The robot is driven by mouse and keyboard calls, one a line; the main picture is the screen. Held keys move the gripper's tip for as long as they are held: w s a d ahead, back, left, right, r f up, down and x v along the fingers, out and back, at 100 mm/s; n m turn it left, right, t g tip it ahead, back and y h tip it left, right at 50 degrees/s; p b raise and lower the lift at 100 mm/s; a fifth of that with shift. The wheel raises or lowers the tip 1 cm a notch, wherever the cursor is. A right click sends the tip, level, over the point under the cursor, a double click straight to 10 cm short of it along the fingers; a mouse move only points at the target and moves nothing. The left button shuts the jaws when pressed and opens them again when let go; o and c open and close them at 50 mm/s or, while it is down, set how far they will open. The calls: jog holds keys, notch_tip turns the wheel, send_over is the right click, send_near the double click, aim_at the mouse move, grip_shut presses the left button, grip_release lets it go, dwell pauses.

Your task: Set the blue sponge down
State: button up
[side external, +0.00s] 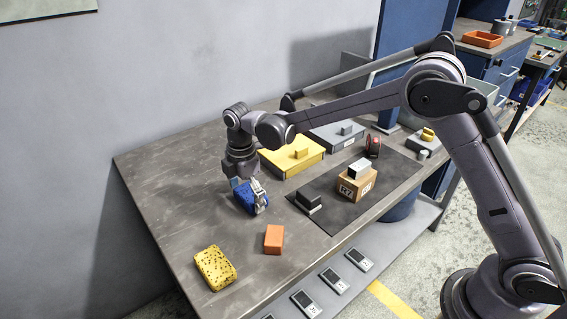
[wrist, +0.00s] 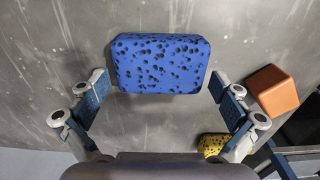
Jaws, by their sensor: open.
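The blue sponge (wrist: 160,63) is a dark-pored block lying flat on the grey table in the wrist view. In the side view the sponge (side external: 246,197) is partly covered by my gripper (side external: 250,192). In the wrist view my gripper (wrist: 158,90) is open, with one finger to the left of the sponge and one to the right. Gaps show between the sponge and both fingers.
An orange block (side external: 274,239) and a yellow sponge (side external: 215,268) lie toward the table's front. A yellow box (side external: 279,163), a grey box (side external: 330,141), a black block (side external: 308,203) and a cardboard box (side external: 347,190) stand to the right. Bare table (side external: 178,182) lies left.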

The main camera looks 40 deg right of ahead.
aim_at(246, 194)
jog(key=shift+r, duration=0.15)
notch_tip(246, 194, up, 11)
jog(key=s+d+r+m+t, duration=0.2)
jog(key=s+d+r+m, duration=0.2)
jog(key=s+d+r, duration=0.1)
jog(key=s+d+f+m+t, duration=0.1)
jog(key=s+d+m+t, duration=0.1)
jog(key=s+d+m, duration=0.3)
jog(key=s+d+f+m+t, duration=0.2)
jog(key=s+d+m, duration=0.4)
jog(key=s+m, duration=0.3)
jog(key=s+t, duration=0.1)
jog(key=s, duration=0.3)
jog(key=shift+s+d+f, duration=0.15)
jog(key=shift+s+f, duration=0.15)
jog(key=shift+s, duration=0.1)
dwell(0.5)
